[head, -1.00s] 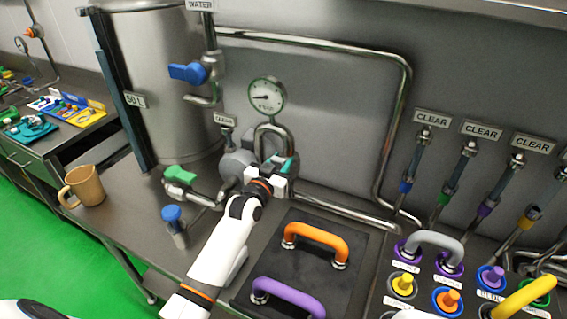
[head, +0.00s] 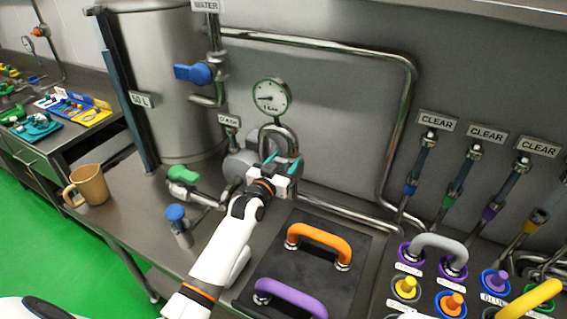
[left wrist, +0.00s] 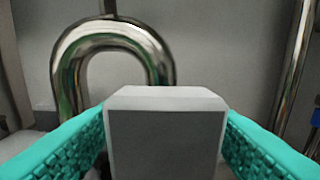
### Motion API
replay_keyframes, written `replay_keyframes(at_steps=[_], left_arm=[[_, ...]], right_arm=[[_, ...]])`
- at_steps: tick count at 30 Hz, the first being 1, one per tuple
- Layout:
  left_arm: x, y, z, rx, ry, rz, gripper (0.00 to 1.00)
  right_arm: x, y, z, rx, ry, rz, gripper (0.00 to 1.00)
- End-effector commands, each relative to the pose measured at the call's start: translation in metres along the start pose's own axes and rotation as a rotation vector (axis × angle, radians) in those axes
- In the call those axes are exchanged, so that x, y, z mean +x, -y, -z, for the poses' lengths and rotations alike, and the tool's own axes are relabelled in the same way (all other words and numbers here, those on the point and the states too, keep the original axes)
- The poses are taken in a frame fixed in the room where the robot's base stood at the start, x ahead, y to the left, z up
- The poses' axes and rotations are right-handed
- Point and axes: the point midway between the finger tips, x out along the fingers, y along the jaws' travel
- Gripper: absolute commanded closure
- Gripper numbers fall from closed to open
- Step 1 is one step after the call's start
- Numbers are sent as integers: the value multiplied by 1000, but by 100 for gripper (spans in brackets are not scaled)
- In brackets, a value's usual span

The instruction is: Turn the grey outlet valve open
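The grey outlet valve shows in the head view as a rounded grey body (head: 237,166) on the pipework below the gauge, partly hidden by my left gripper. In the left wrist view a light grey block (left wrist: 165,135), which looks like its handle, stands between my teal fingers. My left gripper (head: 282,163) is parted around it, one finger on each side. The fingertips lie close to the block's sides; I cannot tell whether they touch. My right gripper is not in view.
A curved steel pipe (left wrist: 112,35) rises just behind the block. A green-handled valve (head: 183,174) and a blue-capped fitting (head: 176,213) stand left of my arm. A dark panel with orange (head: 320,240) and purple (head: 290,297) handles lies to the right. A tan mug (head: 88,184) stands far left.

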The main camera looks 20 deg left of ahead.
Motion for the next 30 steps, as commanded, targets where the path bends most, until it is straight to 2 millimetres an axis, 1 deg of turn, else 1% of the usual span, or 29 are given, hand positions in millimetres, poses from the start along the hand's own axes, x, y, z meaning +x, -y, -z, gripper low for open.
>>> replay_keyframes(at_steps=[5,8,11,18,21,25,30], left_arm=[[-4,0,1,1,-1,0,44],[-16,0,3,1,-2,1,44],[-35,0,3,3,-1,-1,44],[-86,0,3,2,-1,0,44],[-102,0,3,1,-2,0,44],[-115,-1,2,1,-1,-1,44],[-120,0,0,0,0,-1,44]], right_arm=[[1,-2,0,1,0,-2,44],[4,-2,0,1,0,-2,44],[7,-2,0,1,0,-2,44],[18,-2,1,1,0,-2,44],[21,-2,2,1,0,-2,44],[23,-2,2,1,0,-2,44],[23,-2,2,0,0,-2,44]])
